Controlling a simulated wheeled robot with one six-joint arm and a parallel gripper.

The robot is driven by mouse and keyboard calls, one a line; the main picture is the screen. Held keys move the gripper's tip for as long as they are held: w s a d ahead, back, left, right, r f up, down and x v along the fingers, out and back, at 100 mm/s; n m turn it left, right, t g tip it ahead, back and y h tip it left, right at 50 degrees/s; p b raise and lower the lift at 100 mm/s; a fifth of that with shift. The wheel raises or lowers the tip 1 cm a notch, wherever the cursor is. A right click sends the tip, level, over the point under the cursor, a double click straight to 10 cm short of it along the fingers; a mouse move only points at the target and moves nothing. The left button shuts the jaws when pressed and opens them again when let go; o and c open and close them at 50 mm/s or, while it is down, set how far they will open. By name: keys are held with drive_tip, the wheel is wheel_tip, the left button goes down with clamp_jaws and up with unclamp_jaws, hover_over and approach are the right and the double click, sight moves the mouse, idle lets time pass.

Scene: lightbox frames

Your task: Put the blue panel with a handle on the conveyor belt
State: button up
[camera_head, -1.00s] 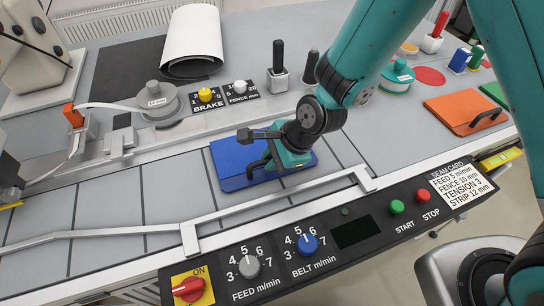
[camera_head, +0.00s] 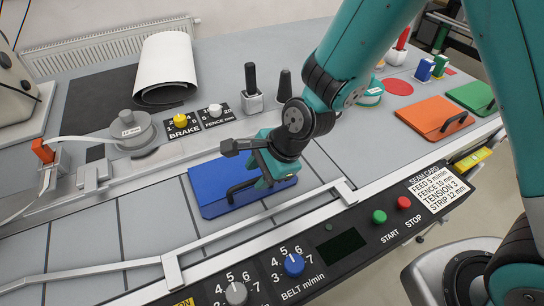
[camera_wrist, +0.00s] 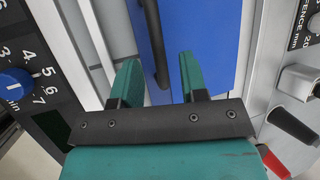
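The blue panel (camera_head: 210,188) lies flat on the grey conveyor belt (camera_head: 140,218), between the back rail and the front rail. Its dark handle (camera_head: 240,188) stands up from its top; the wrist view shows the panel (camera_wrist: 215,35) and the handle (camera_wrist: 153,40) too. My gripper (camera_head: 262,182) is over the right part of the panel and hides some of it. In the wrist view my gripper's two teal fingers (camera_wrist: 158,75) are apart, with the handle's end in the gap between them. No contact with the handle is visible.
An orange panel (camera_head: 430,115) and a green panel (camera_head: 468,95) with handles lie at the right. The front control strip carries a blue belt knob (camera_head: 294,264), a green start button (camera_head: 379,216) and a red stop button (camera_head: 403,202). A silver rail (camera_head: 260,218) borders the belt.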

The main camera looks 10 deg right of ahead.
drive_tip(key=s+d+r+n, duration=0.3)
drive_tip(key=s+r+n, duration=0.2)
drive_tip(key=r+n, duration=0.1)
drive_tip(key=s+d+r+n+g, duration=0.1)
drive_tip(key=s+d+r+n, duration=0.2)
drive_tip(key=s+r+n, duration=0.2)
drive_tip(key=s+d+r+n+g+h, duration=0.1)
drive_tip(key=s+d+r+n, duration=0.3)
drive_tip(key=r+n, duration=0.4)
drive_tip(key=shift+s+n, duration=0.85)
drive_tip(key=shift+n, duration=0.35)
drive_tip(key=shift+a+r, duration=0.1)
